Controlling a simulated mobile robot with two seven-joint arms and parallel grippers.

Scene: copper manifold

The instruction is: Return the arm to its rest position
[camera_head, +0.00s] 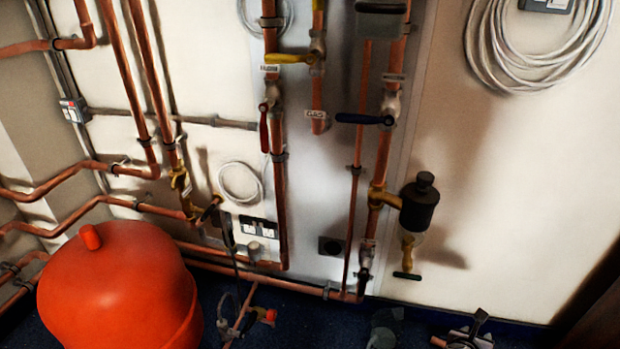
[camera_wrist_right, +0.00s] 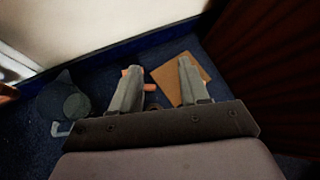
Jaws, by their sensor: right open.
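My right gripper (camera_head: 467,338) is at the bottom edge of the head view, low over the floor, right of the pipework. In the right wrist view its two fingers (camera_wrist_right: 160,84) are spread apart, with nothing held between them. They point at the floor near the wall base. A tan flat piece (camera_wrist_right: 170,85) lies on the floor beyond and between the fingers. A small copper-coloured piece (camera_wrist_right: 149,87) shows beside the left finger, partly hidden by it. My left gripper is not in view.
Copper pipes with valves (camera_head: 386,105) cover the wall. A black cylindrical fitting (camera_head: 420,205) sticks out above and left of my right gripper. A red tank (camera_head: 118,290) stands at left. A dark grey rounded object (camera_wrist_right: 62,104) is on the blue floor. A dark reddish surface (camera_wrist_right: 265,65) stands at right.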

